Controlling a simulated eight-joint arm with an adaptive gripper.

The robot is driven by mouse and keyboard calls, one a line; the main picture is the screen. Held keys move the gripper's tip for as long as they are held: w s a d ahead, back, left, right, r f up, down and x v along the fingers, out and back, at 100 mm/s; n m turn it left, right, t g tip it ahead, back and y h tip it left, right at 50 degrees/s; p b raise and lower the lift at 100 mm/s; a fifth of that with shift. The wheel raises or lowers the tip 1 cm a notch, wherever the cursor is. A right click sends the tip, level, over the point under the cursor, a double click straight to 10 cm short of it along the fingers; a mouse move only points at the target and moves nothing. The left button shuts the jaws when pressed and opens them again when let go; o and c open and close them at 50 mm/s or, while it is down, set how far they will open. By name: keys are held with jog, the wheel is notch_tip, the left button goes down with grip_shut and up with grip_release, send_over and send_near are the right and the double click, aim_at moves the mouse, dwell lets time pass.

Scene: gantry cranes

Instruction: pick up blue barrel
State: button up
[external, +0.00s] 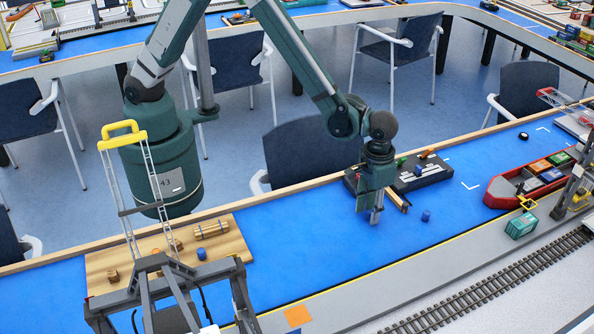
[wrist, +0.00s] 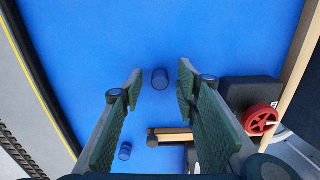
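In the wrist view, a dark blue barrel (wrist: 160,78) lies on the blue table top, seen in the gap between my fingertips and beyond them. My gripper (wrist: 160,88) is open, with nothing held; it points down above the table in the external view (external: 376,222). A second small blue barrel (wrist: 125,151) is lower left in the wrist view, outside the fingers. One blue barrel (external: 426,215) shows right of my gripper in the external view. Another blue barrel-like piece (external: 201,253) is on the wooden board at left.
A black platform (external: 432,173) with a wooden beam (external: 398,201) is beside my gripper; a red wheel (wrist: 260,120) shows near it. A red ship (external: 500,193), a green container (external: 521,226) and tracks are at right. Blue table is clear left of my gripper.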

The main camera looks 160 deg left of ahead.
aim_at(370, 212)
jog(key=shift+c, duration=0.4)
jog(key=c, duration=0.7)
jog(key=shift+c, duration=0.2)
jog(key=shift+r, duration=0.1)
notch_tip(370, 212, up, 10)
jog(key=p, duration=0.1)
jog(key=shift+p, duration=0.3)
